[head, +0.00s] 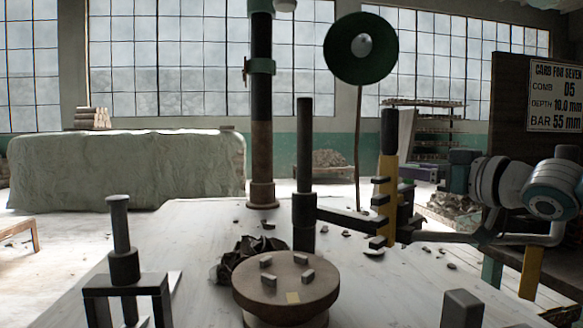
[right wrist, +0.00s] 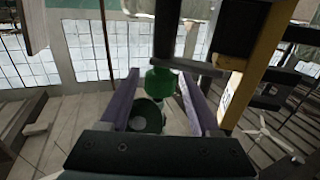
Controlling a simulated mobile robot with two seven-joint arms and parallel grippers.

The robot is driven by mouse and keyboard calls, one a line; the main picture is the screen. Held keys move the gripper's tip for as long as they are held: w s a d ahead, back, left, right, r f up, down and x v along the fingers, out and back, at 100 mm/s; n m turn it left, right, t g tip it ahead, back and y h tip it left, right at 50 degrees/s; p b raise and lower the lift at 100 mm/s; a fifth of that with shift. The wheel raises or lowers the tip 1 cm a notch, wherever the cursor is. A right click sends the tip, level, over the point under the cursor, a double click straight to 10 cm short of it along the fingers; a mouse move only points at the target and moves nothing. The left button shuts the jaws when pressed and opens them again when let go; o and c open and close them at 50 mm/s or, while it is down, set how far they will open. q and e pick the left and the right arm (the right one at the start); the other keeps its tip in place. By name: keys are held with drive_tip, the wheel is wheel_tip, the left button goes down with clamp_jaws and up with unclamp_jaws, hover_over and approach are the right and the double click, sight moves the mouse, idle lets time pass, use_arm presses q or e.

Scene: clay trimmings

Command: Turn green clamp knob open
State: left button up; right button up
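The green clamp knob (right wrist: 161,82) shows in the right wrist view, below a dark rod and beside a dark horizontal bar. My right gripper (right wrist: 160,98) is open, its two purple fingers standing left and right of the knob. A narrow gap seems to show on each side, but I cannot tell for certain whether either finger touches. In the head view I cannot make out the knob, and my right fingers are not clear near the yellow upright (head: 387,185). My left gripper is not in view.
A round turntable (head: 286,282) with small blocks stands at the table's front. A dark post (head: 305,150) and tall column (head: 262,110) rise behind it. A black frame (head: 125,285) stands at left. Clay scraps lie about. A green disc (head: 345,62) stands beyond.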

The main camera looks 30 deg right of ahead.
clamp_jaws()
idle(0.4)
drive_tip(key=shift+r+m+h+p, duration=0.1)
drive_tip(key=shift+m+h+p, duration=0.2)
drive_tip(key=shift+h+p, duration=0.35)
drive_tip(key=m+h+p, duration=0.1)
drive_tip(key=h+p, duration=0.1)
drive_tip(key=p, duration=0.1)
drive_tip(key=m+h+p, duration=0.2)
drive_tip(key=p, duration=0.1)
drive_tip(key=shift+r+g+p, duration=0.2)
drive_tip(key=shift+g+p, duration=0.1)
drive_tip(key=shift+p, duration=0.1)
drive_tip(key=m+h, duration=0.1)
drive_tip(key=g+h+p, duration=0.1)
drive_tip(key=h, duration=0.1)
drive_tip(key=shift+a+f+m, duration=0.1)
drive_tip(key=shift+f+m, duration=0.1)
drive_tip(key=shift+m, duration=0.2)
drive_tip(key=shift+f+m+g+h+p, duration=0.1)
drive_tip(key=shift+m+g+h+p, duration=0.2)
drive_tip(key=shift+m+g+h, duration=0.35)
drive_tip(key=shift+h, duration=0.4)
drive_tip(key=shift+m, duration=0.25)
